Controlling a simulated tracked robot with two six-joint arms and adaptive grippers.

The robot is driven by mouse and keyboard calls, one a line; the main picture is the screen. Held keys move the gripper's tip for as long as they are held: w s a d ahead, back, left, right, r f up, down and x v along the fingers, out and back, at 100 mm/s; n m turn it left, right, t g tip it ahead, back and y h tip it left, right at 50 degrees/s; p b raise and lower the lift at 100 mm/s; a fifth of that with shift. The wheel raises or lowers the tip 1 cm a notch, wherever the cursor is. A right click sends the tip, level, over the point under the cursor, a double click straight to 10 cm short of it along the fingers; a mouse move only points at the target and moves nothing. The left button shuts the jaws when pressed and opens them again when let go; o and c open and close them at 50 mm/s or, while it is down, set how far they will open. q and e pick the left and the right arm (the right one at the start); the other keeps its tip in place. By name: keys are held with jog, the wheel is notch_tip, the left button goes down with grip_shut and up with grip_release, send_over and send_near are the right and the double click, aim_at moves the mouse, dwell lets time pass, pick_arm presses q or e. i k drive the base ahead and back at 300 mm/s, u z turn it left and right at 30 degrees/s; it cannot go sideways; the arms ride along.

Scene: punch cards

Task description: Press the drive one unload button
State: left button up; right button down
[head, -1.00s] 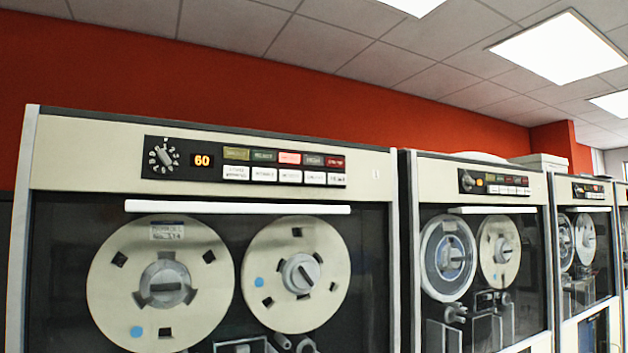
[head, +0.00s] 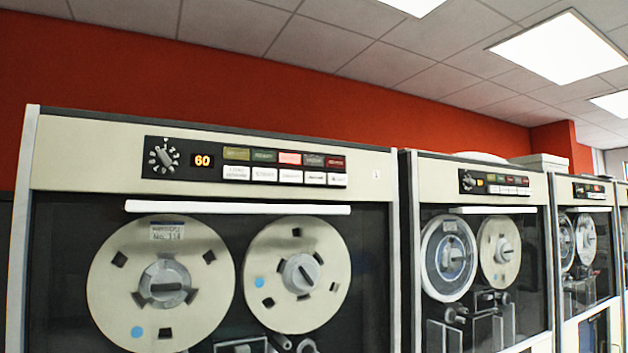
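The nearest tape drive (head: 364,171) fills the left and middle of the head view. Its dark control panel (head: 185,171) carries a rotary dial (head: 164,158), an orange display (head: 202,161) reading 60, a row of coloured lamps or buttons (head: 289,159) and a row of white buttons (head: 263,174) below. The labels are too small to read surely, so I cannot tell which button is unload, or confirm that this is drive one. Neither gripper is in view.
Two tape reels (head: 161,271) (head: 296,274) sit behind the drive's window, under a white bar (head: 237,208). A second drive (head: 477,180) and a third drive (head: 584,190) stand to the right. A red wall (head: 80,70) is behind.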

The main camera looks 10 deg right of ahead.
aim_at(312, 178)
jog(key=z, duration=1.2)
jog(key=i, duration=0.15)
jog(key=u, duration=2.9)
jog(key=k, duration=1.6)
jog(key=z, duration=0.5)
jog(key=i, duration=1)
jog(key=z, duration=0.1)
